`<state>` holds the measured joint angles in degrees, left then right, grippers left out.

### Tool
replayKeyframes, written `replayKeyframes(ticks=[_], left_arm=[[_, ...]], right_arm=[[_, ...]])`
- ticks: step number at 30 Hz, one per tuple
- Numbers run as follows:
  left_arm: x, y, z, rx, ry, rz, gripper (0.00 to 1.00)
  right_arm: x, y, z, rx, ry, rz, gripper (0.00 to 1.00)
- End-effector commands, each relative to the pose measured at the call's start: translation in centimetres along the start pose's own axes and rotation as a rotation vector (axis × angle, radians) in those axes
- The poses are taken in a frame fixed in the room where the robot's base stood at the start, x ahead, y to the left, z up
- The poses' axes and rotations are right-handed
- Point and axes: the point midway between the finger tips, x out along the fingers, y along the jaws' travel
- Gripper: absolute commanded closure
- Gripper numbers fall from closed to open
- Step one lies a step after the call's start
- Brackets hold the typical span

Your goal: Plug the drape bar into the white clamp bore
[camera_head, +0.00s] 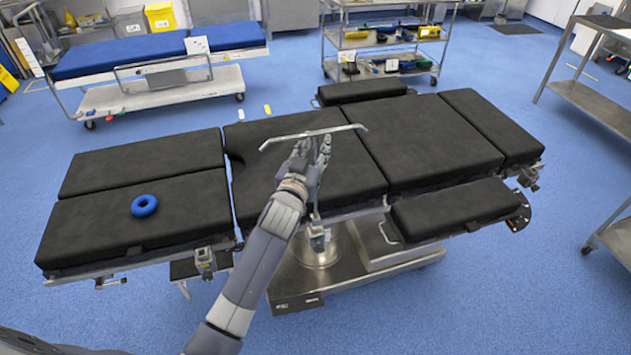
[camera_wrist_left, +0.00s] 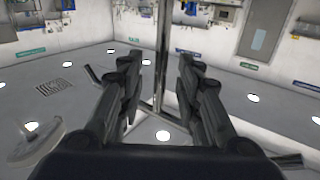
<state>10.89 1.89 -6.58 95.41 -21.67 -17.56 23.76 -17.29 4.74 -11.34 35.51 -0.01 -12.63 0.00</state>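The drape bar is a metal T with a crossbar (camera_head: 313,136) above the table's near edge in the head view. Its upright post runs down to the clamp (camera_head: 318,240) on the near side rail; the lower end appears to meet the clamp, but I cannot tell how deep it sits. My left gripper (camera_head: 313,150) is at the post just under the crossbar. In the left wrist view the post (camera_wrist_left: 163,55) stands between the two parted fingers (camera_wrist_left: 160,75), with a visible gap on each side. My right gripper is not in view.
The black padded operating table (camera_head: 430,142) spans the middle, with a blue ring (camera_head: 144,205) on its left pad. Another rail clamp (camera_head: 205,262) sits at the near left. A blue-topped trolley (camera_head: 160,50) and a steel cart (camera_head: 385,60) stand behind. The floor in front is clear.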

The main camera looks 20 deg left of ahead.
Motion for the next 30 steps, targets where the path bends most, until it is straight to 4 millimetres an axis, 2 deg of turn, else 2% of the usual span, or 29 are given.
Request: replayKeyframes(ticks=[9,10,14,30], left_arm=[[0.58,0.01,0.03,-0.001,0.0,0.0,0.68],[0.58,0.01,0.03,-0.001,0.0,0.0,0.7],[0.57,0.01,0.03,-0.001,0.0,0.0,0.99],[0.58,-0.03,-0.64,0.0,0.003,0.0,1.0]], right_arm=[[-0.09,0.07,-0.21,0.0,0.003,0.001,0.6],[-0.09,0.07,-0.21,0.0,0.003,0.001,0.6],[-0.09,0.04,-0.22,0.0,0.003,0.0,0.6],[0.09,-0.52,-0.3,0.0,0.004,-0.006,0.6]])
